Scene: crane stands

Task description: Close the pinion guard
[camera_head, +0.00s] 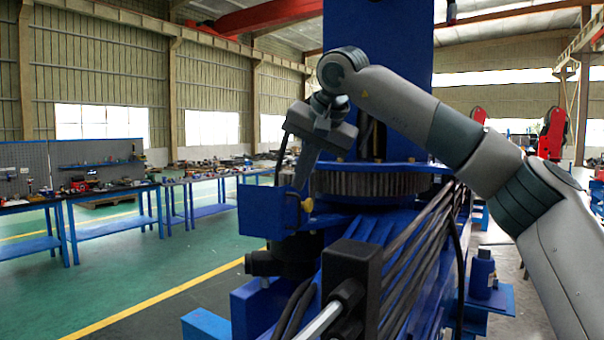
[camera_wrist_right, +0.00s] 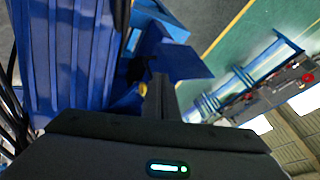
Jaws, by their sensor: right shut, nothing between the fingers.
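The pinion guard appears to be the blue panel (camera_head: 262,212) left of the large toothed gear (camera_head: 375,185) on the blue crane stand. It stands out to the left of the gear, and a small yellow handle (camera_head: 307,204) shows near its right edge. My right gripper (camera_head: 301,180) reaches in from the right over the gear, with its fingers pointing down near the panel's upper right edge. Its fingers are shut and empty. In the right wrist view the shut fingers (camera_wrist_right: 158,92) overlap a blue panel (camera_wrist_right: 175,58); I cannot tell if they touch it. My left gripper is not in view.
Black cables and hoses (camera_head: 425,240) run along the stand, with a black box (camera_head: 350,277) in front. A blue column (camera_head: 378,60) rises behind the gear. Workbenches (camera_head: 110,190) line the left side. The green floor (camera_head: 130,275) between is clear.

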